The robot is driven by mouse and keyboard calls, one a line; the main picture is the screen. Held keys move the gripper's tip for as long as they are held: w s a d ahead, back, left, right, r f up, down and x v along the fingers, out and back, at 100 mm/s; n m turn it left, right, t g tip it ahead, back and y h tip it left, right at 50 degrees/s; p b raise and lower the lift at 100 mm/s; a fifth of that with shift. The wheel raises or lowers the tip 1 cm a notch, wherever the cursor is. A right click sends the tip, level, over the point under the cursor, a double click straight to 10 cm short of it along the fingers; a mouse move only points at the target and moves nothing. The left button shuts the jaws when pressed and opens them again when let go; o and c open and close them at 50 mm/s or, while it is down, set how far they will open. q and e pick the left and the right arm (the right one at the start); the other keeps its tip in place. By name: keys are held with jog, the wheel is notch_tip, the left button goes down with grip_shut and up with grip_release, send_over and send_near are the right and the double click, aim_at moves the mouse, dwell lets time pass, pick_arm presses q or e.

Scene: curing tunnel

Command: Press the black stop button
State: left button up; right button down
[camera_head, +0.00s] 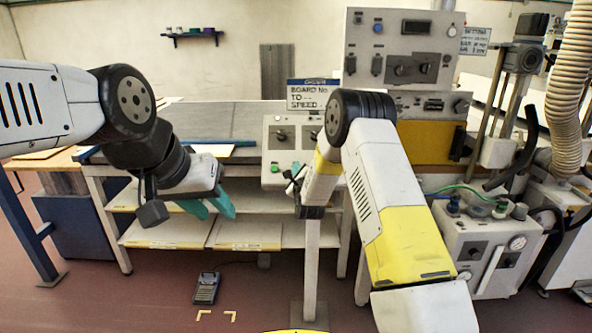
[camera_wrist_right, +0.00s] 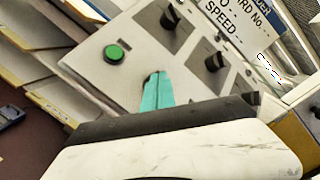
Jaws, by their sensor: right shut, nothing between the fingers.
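A pale control panel (camera_head: 268,150) stands at the end of the conveyor table, with a green button (camera_head: 275,168) low on its left. The green button also shows in the wrist view (camera_wrist_right: 115,53). I cannot make out the black stop button for certain; the teal fingertips of my right gripper (camera_wrist_right: 157,92) cover part of the panel beside the green button. That gripper is shut and empty, pointing at the panel, right of the green button. Whether it touches the panel I cannot tell. My left gripper (camera_head: 207,205) is open and empty, left of the panel, before the shelves.
Black knobs (camera_wrist_right: 215,62) sit above and right of my right fingertips. A sign (camera_head: 313,95) stands over the panel. A tall control cabinet (camera_head: 360,60) rises behind my right arm. Shelves (camera_head: 165,231) lie under the table.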

jog(key=shift+s+r, duration=0.4)
jog(key=shift+s+r, duration=1.8)
